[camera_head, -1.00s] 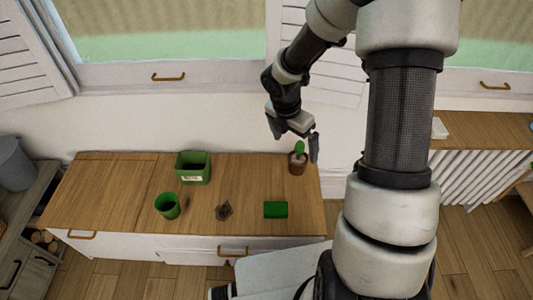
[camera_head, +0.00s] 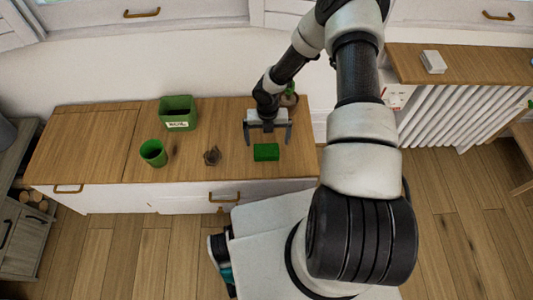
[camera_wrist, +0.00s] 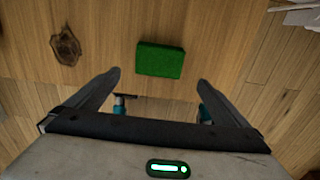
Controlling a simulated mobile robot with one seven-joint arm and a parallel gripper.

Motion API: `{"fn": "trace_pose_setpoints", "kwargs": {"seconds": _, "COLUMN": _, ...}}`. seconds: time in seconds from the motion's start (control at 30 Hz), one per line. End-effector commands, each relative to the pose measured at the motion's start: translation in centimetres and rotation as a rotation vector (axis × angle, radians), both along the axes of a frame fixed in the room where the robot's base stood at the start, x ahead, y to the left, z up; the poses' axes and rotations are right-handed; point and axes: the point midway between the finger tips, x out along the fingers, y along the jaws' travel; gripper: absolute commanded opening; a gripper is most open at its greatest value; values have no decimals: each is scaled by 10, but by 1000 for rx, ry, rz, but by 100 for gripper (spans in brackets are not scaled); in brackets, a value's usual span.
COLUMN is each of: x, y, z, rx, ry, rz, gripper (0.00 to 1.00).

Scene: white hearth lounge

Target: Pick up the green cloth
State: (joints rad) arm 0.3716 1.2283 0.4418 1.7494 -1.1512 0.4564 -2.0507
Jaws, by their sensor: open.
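The green cloth (camera_head: 266,152) is a small, flat, bright green block shape lying on the wooden cabinet top near its front edge. In the wrist view the cloth (camera_wrist: 160,60) lies ahead of the fingertips, between their lines and apart from both. My gripper (camera_head: 267,138) is open and empty, pointing down above the cabinet just behind the cloth. In the wrist view its two fingers (camera_wrist: 158,78) are spread wide. Nothing covers the cloth in either view.
The cabinet's front left is clear.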

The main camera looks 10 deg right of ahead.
Motion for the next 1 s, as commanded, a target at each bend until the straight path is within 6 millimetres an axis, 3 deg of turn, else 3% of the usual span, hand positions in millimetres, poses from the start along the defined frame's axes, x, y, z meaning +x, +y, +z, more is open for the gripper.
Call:
{"fn": "trace_pose_setpoints", "kwargs": {"seconds": 0.1, "x": 0, "y": 1, "z": -17, "rx": 0, "ry": 0, "rz": 0, "gripper": 100}}
{"fn": "trace_pose_setpoints", "kwargs": {"seconds": 0.27, "x": 1, "y": 0, "z": -25, "rx": 0, "ry": 0, "rz": -1, "gripper": 100}}
{"fn": "trace_pose_setpoints", "kwargs": {"seconds": 0.6, "x": 9, "y": 1, "z": -70, "rx": 0, "ry": 1, "rz": -1, "gripper": 100}}
{"fn": "trace_pose_setpoints", "kwargs": {"seconds": 0.9, "x": 10, "y": 1, "z": -74, "rx": 0, "ry": -1, "rz": -1, "gripper": 100}}
{"fn": "trace_pose_setpoints", "kwargs": {"seconds": 1.0, "x": 9, "y": 1, "z": -74, "rx": 0, "ry": -1, "rz": -1, "gripper": 85}}
